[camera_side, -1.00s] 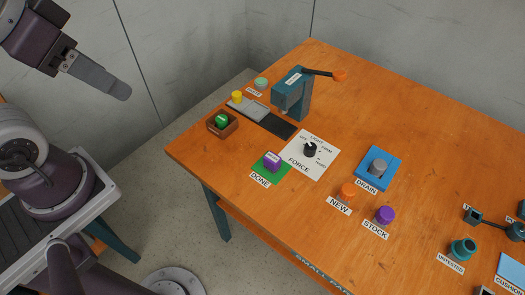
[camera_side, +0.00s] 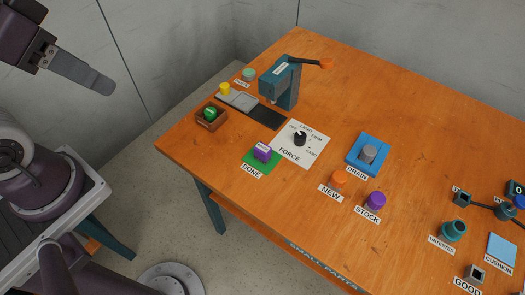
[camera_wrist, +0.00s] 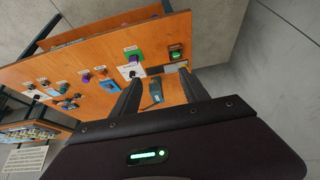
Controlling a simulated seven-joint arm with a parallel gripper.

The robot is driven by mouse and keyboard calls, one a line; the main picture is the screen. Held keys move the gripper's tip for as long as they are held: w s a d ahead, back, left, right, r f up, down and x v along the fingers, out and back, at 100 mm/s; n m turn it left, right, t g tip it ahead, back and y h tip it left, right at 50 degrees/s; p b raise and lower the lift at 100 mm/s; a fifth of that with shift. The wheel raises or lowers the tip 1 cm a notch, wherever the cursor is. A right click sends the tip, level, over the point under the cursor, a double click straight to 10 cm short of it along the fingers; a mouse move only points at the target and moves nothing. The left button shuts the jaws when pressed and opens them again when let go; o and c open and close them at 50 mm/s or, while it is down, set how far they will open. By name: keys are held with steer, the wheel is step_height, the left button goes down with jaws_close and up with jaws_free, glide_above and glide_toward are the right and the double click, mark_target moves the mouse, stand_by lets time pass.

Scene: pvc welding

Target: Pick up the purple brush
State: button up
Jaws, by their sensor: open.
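Two purple things stand on the orange table, and I cannot tell for certain which is the brush. A purple block (camera_side: 262,150) with a white label sits on the green pad (camera_side: 250,165) marked DONE. A round purple piece (camera_side: 376,200) stands behind the STOCK label, and it also shows small in the wrist view (camera_wrist: 86,77). My gripper (camera_side: 88,75) is at the upper left of the side view, in the air and clear of the table. In the wrist view my gripper (camera_wrist: 160,77) has its fingers apart with nothing held between them.
A teal press (camera_side: 280,82) with an orange-tipped lever stands at the back. Nearby are a brown box (camera_side: 211,116) with a green piece, a FORCE dial (camera_side: 300,138), a blue DRAIN tray (camera_side: 354,163) and an orange NEW piece (camera_side: 338,177). More fixtures crowd the right.

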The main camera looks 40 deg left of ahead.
steer(key=m+g, duration=0.6)
steer(key=m, duration=1.2)
glide_above(263, 148)
steer(key=f, duration=1.7)
steer(key=w+f, duration=0.1)
steer(key=f, duration=0.8)
steer(key=shift+d+f, duration=0.1)
steer(key=shift+f, duration=0.2)
steer(key=f, duration=0.5)
steer(key=s+f, duration=0.1)
steer(key=f, duration=0.1)
steer(key=shift+f, duration=0.2)
jaws_close()
